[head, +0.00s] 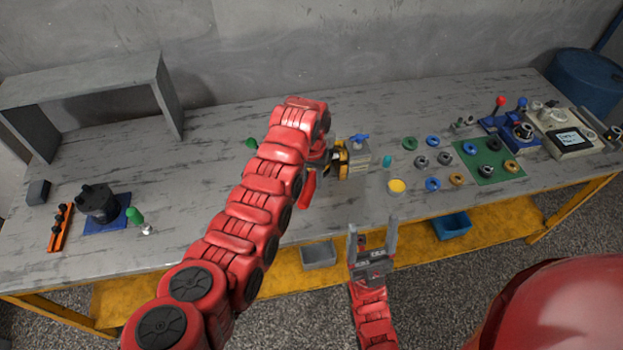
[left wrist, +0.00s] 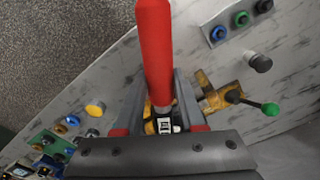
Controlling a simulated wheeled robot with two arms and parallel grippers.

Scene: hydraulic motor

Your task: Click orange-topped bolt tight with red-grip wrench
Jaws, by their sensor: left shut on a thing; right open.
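My left gripper (left wrist: 160,105) is shut on the wrench with the red grip (left wrist: 155,45), which points up in the left wrist view. A yellow-black part with a small white display (left wrist: 163,125) sits between the fingers. In the head view the red grip (head: 307,188) shows beside my left arm, which hides much of the left gripper and the bench behind it. A yellow fixture (left wrist: 220,98) with a green-knobbed lever (left wrist: 270,108) is close beside the gripper. I cannot make out the orange-topped bolt. My right gripper (head: 373,240) is open and empty at the bench's front edge.
Several coloured rings and a green mat (head: 490,160) lie right of centre, near a yellow disc (head: 397,186). A black motor-like part (head: 97,203) stands at the left. A grey shelf (head: 90,85) stands back left. The left middle of the bench is clear.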

